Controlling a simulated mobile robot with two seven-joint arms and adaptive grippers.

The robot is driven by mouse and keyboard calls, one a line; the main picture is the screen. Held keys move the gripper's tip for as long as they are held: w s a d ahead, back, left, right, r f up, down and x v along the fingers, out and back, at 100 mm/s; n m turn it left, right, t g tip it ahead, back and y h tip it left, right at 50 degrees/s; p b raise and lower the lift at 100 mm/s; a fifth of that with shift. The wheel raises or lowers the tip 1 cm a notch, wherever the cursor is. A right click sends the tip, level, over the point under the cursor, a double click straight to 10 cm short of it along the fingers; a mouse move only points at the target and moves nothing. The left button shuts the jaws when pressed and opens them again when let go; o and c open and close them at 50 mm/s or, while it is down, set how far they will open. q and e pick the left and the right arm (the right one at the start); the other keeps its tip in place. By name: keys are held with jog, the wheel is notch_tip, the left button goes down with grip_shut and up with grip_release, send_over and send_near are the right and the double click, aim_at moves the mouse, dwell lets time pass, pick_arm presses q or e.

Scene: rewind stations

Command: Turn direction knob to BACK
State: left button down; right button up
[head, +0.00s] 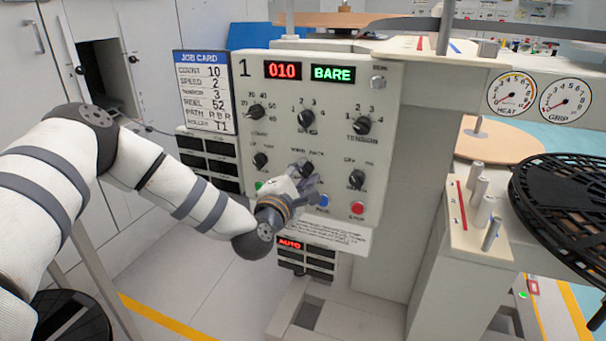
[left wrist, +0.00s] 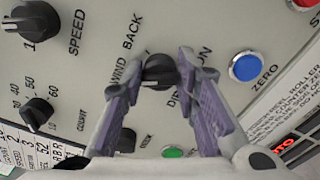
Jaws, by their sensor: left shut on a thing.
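The direction knob (head: 307,167) is a black knob on the light panel (head: 228,86), under the words WIND and BACK. In the left wrist view the knob (left wrist: 160,70) sits between the two grey-purple fingers, with the word DIRECTION partly hidden beside it. My left gripper (head: 304,178) is at the panel, shut on this knob; it also shows in the left wrist view (left wrist: 161,76). I cannot tell clearly which word the knob's mark points at. My right gripper is not in view.
Other knobs surround it: speed (head: 307,118), tension (head: 362,125), count (head: 256,111) and one at lower right (head: 356,179). The blue zero button (head: 323,200) and red stop button (head: 357,208) are close below. A black reel (head: 570,200) stands at right.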

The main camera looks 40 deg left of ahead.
pick_arm(q)
jog(key=shift+r, duration=0.1)
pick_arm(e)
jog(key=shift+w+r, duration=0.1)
pick_arm(q)
jog(key=m+p, duration=0.1)
jog(key=m, duration=0.2)
jog(key=shift+r+m, duration=0.1)
jog(key=shift+m, duration=0.3)
jog(key=m+p, duration=0.1)
jog(key=m, duration=0.1)
jog(key=shift+m, duration=0.4)
jog(key=m+p, duration=0.2)
jog(key=m, duration=0.3)
jog(key=shift+f, duration=0.2)
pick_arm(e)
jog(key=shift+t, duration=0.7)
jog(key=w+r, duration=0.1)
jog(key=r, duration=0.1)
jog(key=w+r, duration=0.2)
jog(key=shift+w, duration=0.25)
pick_arm(q)
jog(key=shift+m, duration=0.3)
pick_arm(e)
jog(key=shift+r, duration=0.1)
pick_arm(q)
jog(key=c, duration=1.2)
grip_release()
jog(key=shift+f, duration=0.1)
jog(key=shift+c, duration=0.2)
